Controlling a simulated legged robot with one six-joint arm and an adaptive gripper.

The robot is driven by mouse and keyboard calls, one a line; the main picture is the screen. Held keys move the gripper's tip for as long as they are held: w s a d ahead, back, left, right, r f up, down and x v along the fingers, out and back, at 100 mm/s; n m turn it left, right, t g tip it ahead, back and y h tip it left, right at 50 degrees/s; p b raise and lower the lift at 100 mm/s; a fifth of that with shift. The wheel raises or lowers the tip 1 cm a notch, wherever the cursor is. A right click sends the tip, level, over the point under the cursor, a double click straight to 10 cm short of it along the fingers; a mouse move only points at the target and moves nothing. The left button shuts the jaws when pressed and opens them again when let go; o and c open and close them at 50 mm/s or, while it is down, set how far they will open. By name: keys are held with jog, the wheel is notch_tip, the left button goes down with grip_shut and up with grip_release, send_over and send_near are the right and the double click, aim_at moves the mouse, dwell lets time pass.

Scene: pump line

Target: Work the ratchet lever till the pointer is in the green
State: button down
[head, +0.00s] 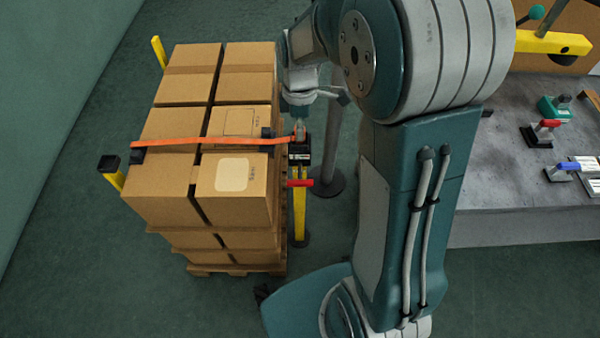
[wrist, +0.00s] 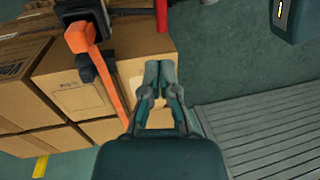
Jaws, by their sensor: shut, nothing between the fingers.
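The ratchet lever's red handle (head: 299,183) sticks out from a black ratchet unit (head: 299,158) on a yellow post, at the right side of a stack of boxes. An orange strap (head: 220,141) runs from the unit across the stack. In the wrist view the red handle (wrist: 162,14) shows at the top, with the strap (wrist: 106,75) to the left and a black housing (wrist: 82,12). My gripper (wrist: 160,66) is shut and empty, its tips appearing below the red handle, apart from it. The pointer and green zone cannot be made out.
Brown boxes (head: 235,190) stand on a wooden pallet. Yellow posts flank the stack. A grey bench (head: 515,170) at the right carries small devices with coloured handles. A grey pole (head: 327,150) stands behind the ratchet post. Green floor is open in front of the stack.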

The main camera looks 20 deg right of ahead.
aim_at(300, 180)
jog(key=shift+f, duration=0.1)
jog(key=s+f, duration=0.1)
jog(key=f, duration=0.8)
jog(key=s+a+f, duration=0.1)
jog(key=f, duration=0.3)
jog(key=shift+s+f, duration=0.3)
jog(key=shift+f, duration=0.1)
